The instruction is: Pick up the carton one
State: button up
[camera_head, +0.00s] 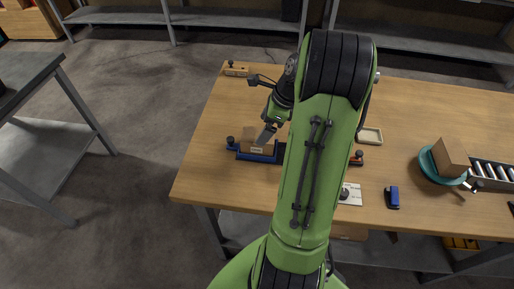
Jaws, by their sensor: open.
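A small brown carton (250,134) sits at a blue holder (243,155) near the left front part of the wooden table. A larger brown box (453,156) stands tilted on a round teal stand (427,164) at the right. My gripper (265,137) is open and points down at the small carton, overlapping its right side in the picture. I cannot tell whether the fingers touch the carton or straddle it. My green arm hides the middle of the table and part of the blue holder.
On the wooden table (430,110), a shallow cream tray (370,136), a white plate with a dark knob (350,194) and a blue stapler-like object (392,197) lie right of my arm. A roller track (492,171) is at the far right. A small wooden block (237,70) is at the back left.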

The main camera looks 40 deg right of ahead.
jog(key=b+x, duration=0.2)
jog(key=x, duration=0.4)
jog(key=shift+s, duration=0.1)
jog(key=shift+r, duration=0.1)
jog(key=c, duration=0.9)
